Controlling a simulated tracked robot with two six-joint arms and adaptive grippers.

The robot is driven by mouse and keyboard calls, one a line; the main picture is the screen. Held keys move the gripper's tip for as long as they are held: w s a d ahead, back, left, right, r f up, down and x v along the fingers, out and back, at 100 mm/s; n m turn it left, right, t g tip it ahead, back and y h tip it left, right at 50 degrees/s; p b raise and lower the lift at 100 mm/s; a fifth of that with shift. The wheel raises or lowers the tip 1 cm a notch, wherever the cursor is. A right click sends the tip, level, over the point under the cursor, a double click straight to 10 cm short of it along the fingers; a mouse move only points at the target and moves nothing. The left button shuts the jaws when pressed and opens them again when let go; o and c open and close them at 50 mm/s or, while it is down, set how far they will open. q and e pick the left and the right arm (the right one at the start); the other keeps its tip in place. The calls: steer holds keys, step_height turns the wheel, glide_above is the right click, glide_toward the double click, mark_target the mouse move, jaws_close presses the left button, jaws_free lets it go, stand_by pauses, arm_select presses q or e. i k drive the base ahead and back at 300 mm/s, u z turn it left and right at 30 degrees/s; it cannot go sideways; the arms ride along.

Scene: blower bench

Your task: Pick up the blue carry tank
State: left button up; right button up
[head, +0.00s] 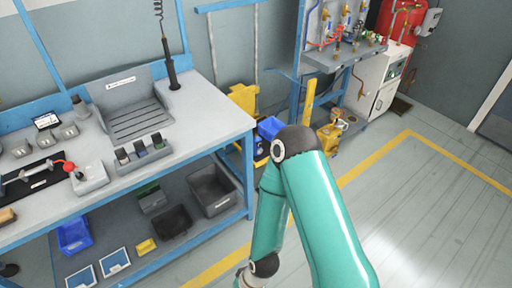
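A blue object (269,127) shows on the floor side just beyond the right end of the bench, next to yellow equipment. It may be the blue carry tank, but my teal arm covers part of it, so its full shape and handle cannot be made out. The arm comes in from the bottom, bends at a raised elbow and runs down to a wrist at the bottom edge. Its gripper is below the picture. No gripper is visible, and nothing is seen touching the blue object.
A workbench (206,98) with a blue frame fills the left. Its lower shelf holds a blue bin (74,235) and a grey crate (212,189). Yellow equipment (243,98) and a yellow post (309,100) stand near the blue object. The floor (430,215) at right is clear.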

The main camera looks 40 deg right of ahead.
mark_target(257, 151)
steer(key=u, duration=1.25)
steer(key=i, duration=0.15)
steer(key=z, duration=3.1)
steer(key=i, duration=0.15)
steer(key=z, duration=1.15)
steer(key=i, duration=3.85)
steer(key=u, duration=0.65)
